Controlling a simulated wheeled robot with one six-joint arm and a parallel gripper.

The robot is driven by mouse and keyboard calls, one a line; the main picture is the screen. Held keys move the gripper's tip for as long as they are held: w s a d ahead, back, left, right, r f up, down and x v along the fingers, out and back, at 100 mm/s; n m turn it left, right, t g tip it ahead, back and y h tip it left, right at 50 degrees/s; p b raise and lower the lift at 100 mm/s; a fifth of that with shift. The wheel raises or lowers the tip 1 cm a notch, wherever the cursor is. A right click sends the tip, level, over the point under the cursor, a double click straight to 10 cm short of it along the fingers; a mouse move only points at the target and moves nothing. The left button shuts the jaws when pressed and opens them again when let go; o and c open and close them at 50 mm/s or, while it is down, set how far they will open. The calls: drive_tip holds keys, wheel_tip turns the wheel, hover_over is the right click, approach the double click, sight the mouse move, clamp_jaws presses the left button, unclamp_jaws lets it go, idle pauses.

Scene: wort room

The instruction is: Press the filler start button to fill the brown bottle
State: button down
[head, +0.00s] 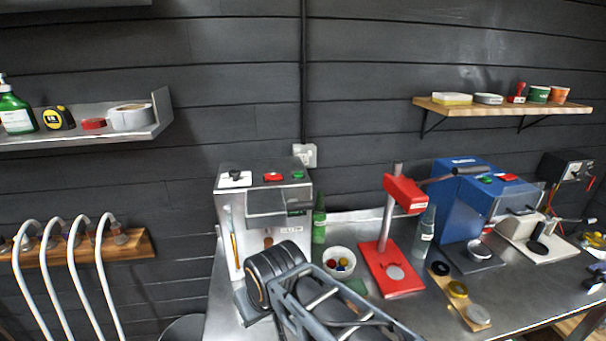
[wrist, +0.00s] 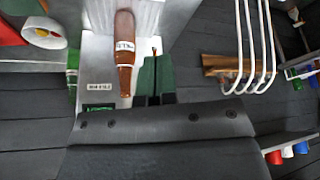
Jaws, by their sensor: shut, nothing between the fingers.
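The pale filler (head: 222,215) stands at the left end of the metal bench. Its top carries a black switch (head: 235,175), a red button (head: 273,176) and a green button (head: 298,174). The brown bottle (wrist: 125,50) stands upright against the filler's front, appearing inverted in the wrist view. In the head view only its neck (head: 268,241) shows above my wrist. My gripper (wrist: 156,60) is shut and empty, its dark green fingers together beside the bottle, apart from it in the picture. In the head view my arm hides the fingers. The buttons are outside the wrist view.
A green bottle (head: 319,225) and a bowl of caps (head: 341,262) stand right of the filler. Farther right are a red press (head: 390,270) and a blue machine (head: 455,205). Curved pale tubes (head: 105,280) stand at left. Shelves (head: 500,107) hang on the wall.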

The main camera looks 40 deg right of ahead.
drive_tip(key=w+d+r+m+p, duration=0.1)
drive_tip(key=w+d+r+m, duration=0.1)
drive_tip(key=w+r, duration=0.3)
drive_tip(key=w+d+r+m+t, duration=0.1)
drive_tip(key=w+d+r+m, duration=0.1)
drive_tip(key=w+d+r, duration=0.2)
drive_tip(key=w+d+r+m+t+h+p, duration=0.1)
drive_tip(key=w+d+r+m, duration=0.1)
drive_tip(key=w+d+r, duration=0.2)
drive_tip(key=shift+w+d+r+m+p, duration=0.15)
drive_tip(key=shift+w+r, duration=0.3)
drive_tip(key=shift+w, duration=0.25)
drive_tip(key=shift+w+r+m+p, duration=0.15)
drive_tip(key=shift+w+r, duration=0.25)
drive_tip(key=shift+w, duration=0.25)
drive_tip(key=w+d+r+m+t+h+p, duration=0.1)
drive_tip(key=w+d+r+m, duration=0.1)
drive_tip(key=w+d+r, duration=0.15)
drive_tip(key=w+d+r+m, duration=0.1)
drive_tip(key=w+d+r, duration=0.15)
drive_tip(key=d, duration=0.25)
wheel_tip(320, 180, up, 2)
drive_tip(key=m+h, duration=0.1)
drive_tip(key=m, duration=0.2)
hover_over(300, 173)
drive_tip(key=shift+s+t+p, duration=0.1)
drive_tip(key=shift+t+p, duration=0.3)
drive_tip(key=shift+p, duration=0.05)
